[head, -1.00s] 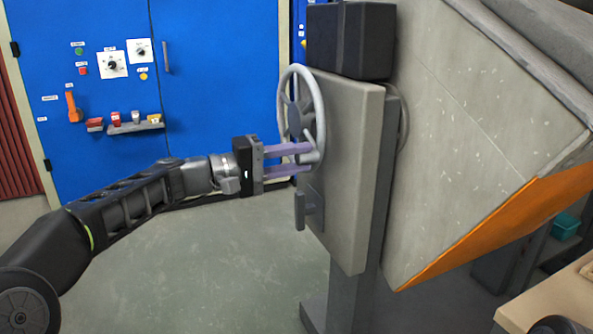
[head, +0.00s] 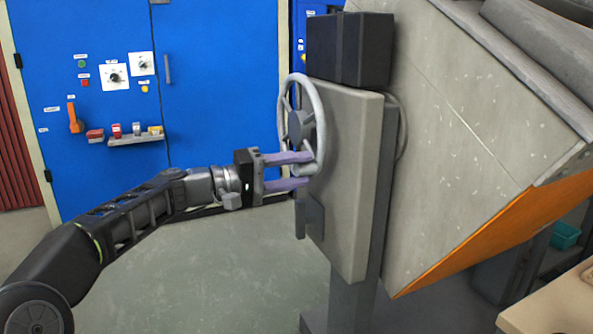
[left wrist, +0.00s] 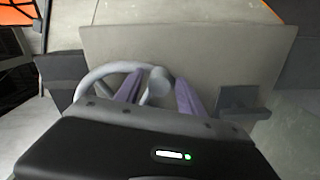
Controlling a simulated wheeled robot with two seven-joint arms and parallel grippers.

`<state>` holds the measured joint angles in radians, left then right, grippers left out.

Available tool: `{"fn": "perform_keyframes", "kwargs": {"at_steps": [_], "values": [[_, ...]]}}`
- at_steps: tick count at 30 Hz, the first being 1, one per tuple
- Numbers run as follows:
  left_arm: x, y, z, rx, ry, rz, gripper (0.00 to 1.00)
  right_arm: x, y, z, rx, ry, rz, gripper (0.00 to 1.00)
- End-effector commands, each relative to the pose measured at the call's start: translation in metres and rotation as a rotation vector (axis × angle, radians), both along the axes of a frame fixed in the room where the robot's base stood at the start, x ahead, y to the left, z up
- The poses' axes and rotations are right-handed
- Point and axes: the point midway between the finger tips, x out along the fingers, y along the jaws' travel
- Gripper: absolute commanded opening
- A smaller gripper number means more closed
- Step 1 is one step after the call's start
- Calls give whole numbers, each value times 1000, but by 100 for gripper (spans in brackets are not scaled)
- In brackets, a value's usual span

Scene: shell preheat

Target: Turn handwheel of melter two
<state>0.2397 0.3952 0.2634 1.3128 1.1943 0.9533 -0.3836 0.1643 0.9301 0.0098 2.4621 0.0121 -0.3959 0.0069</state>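The grey handwheel (head: 319,112) stands upright on the left side of a grey panel. It has spokes, a hub and a light grey knob (head: 303,169) low on its rim. My left gripper (head: 310,168) is at the wheel's lower part, its two purple fingers above and below the knob. In the left wrist view the knob (left wrist: 158,82) sits between the fingers, with a gap showing beside it, so the gripper looks open around it. The wheel rim (left wrist: 96,76) also shows there. My right gripper is not in view.
The grey panel (head: 345,190) carries a dark bracket (head: 314,215) below the wheel and a black box (head: 350,50) on top. The large tilted grey body (head: 450,170) with an orange edge stands at right. A blue cabinet (head: 215,90) is behind. The floor (head: 220,265) at left is clear.

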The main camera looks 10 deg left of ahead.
Motion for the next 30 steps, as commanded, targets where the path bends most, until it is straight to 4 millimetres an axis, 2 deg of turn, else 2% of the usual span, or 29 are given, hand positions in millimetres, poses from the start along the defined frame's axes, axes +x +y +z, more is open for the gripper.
{"fn": "perform_keyframes", "kwargs": {"at_steps": [11,24,30], "values": [[-2,4,1,-1,-1,2,50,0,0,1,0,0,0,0],[-35,57,2,-1,0,3,50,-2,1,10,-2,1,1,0],[-42,67,1,-1,-1,1,50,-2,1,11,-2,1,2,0]]}}
